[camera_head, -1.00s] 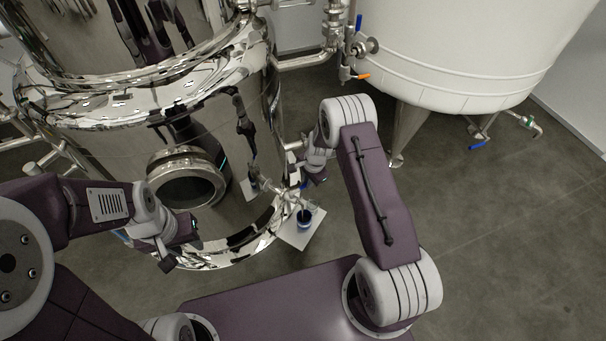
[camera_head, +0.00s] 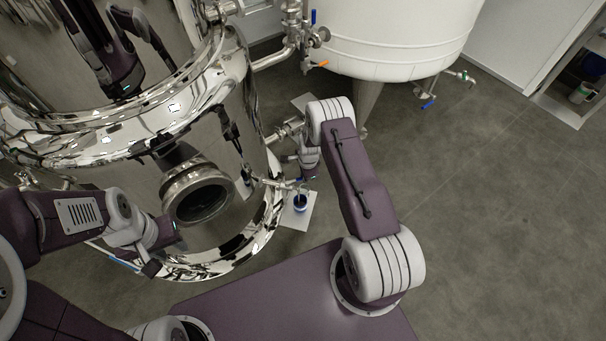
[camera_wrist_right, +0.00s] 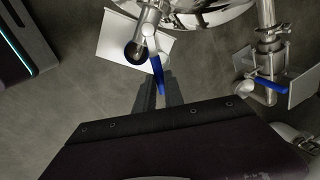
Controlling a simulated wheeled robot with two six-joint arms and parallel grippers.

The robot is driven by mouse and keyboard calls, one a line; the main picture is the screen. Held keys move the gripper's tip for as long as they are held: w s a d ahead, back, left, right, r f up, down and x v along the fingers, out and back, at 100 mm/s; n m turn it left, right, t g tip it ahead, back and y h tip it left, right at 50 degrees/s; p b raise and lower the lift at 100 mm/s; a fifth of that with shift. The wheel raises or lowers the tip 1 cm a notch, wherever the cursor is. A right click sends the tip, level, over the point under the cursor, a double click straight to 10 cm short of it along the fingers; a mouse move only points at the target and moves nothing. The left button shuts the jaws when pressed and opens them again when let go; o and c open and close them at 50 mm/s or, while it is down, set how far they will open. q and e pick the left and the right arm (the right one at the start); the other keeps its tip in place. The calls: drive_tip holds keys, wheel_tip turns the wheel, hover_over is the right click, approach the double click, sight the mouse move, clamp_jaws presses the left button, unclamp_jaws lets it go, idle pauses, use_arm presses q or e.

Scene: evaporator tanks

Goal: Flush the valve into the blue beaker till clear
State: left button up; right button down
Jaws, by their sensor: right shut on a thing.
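The blue beaker (camera_head: 300,203) stands on a white sheet (camera_head: 298,221) beside the steel tank, under a small outlet valve (camera_head: 277,183). In the right wrist view the beaker's dark round mouth (camera_wrist_right: 134,52) is partly hidden by the steel valve (camera_wrist_right: 148,22). The valve has a blue lever handle (camera_wrist_right: 158,77). My right gripper (camera_wrist_right: 158,88) is shut on this handle, one finger on each side. In the head view my right gripper is mostly hidden at the valve. My left gripper (camera_head: 158,258) hangs in front of the tank, apart from the valve; its jaw gap is unclear.
The polished steel tank (camera_head: 225,125) with a round port (camera_head: 197,195) fills the left. A white tank (camera_head: 385,35) stands behind on legs. Another blue-handled valve (camera_wrist_right: 270,84) shows at right in the wrist view. The floor (camera_head: 480,190) at right is clear.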

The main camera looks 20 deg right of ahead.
idle(0.4)
drive_tip(key=c, duration=1.4)
unclamp_jaws()
drive_tip(key=shift+c, duration=0.2)
wheel_tip(320, 180, up, 9)
drive_tip(key=s+p, duration=0.1)
drive_tip(key=p, duration=0.3)
drive_tip(key=shift+s, duration=0.4)
